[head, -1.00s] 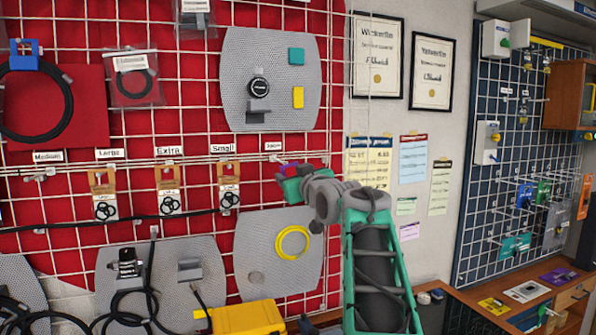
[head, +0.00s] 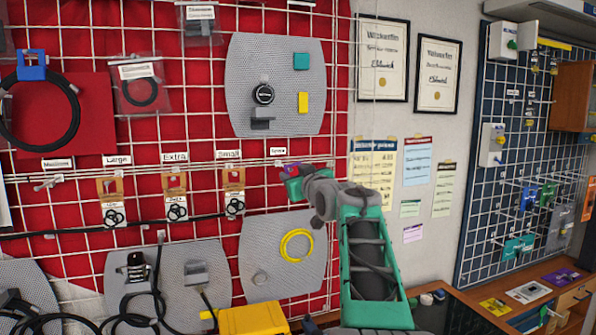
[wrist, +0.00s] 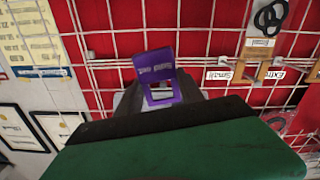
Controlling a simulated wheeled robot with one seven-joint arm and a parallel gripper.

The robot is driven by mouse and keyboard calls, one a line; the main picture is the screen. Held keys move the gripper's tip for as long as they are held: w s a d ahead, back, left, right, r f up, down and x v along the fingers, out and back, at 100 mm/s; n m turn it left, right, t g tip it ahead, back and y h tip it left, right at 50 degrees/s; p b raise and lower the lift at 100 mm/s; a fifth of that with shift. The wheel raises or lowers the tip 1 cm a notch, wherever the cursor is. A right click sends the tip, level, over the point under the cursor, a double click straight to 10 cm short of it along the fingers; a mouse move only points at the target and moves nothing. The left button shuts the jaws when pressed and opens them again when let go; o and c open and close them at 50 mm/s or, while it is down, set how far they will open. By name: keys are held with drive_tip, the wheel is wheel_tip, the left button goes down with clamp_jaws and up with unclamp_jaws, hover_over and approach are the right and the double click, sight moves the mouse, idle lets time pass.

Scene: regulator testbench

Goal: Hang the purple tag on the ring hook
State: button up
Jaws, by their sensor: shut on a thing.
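My gripper (head: 295,184) is raised against the red wire grid panel and is shut on the purple tag (head: 291,169). In the wrist view the tag (wrist: 152,66) stands between my dark fingertips (wrist: 158,98). It has upside-down white lettering and a square opening at its lower part. A small white label (head: 278,151) sits on the grid just above the tag in the head view; its text is too small to read. Any hook under that label is hidden behind the tag and gripper. I cannot tell whether the tag touches a hook.
To the left, brown cards with black rings hang under labels reading Small (head: 229,154), Extra (head: 174,157) and Large (head: 118,160). A grey perforated plate (head: 240,90) is above, and another with a yellow ring (head: 297,246) below. Papers (head: 372,172) hang to the right.

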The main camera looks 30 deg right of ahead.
drive_tip(key=shift+p+x, duration=1.35)
drive_tip(key=shift+x, duration=0.15)
drive_tip(key=shift+w+d+f+b, duration=0.2)
drive_tip(key=shift+w+f+b, duration=0.2)
drive_tip(key=shift+w, duration=0.35)
drive_tip(key=o, duration=1.4)
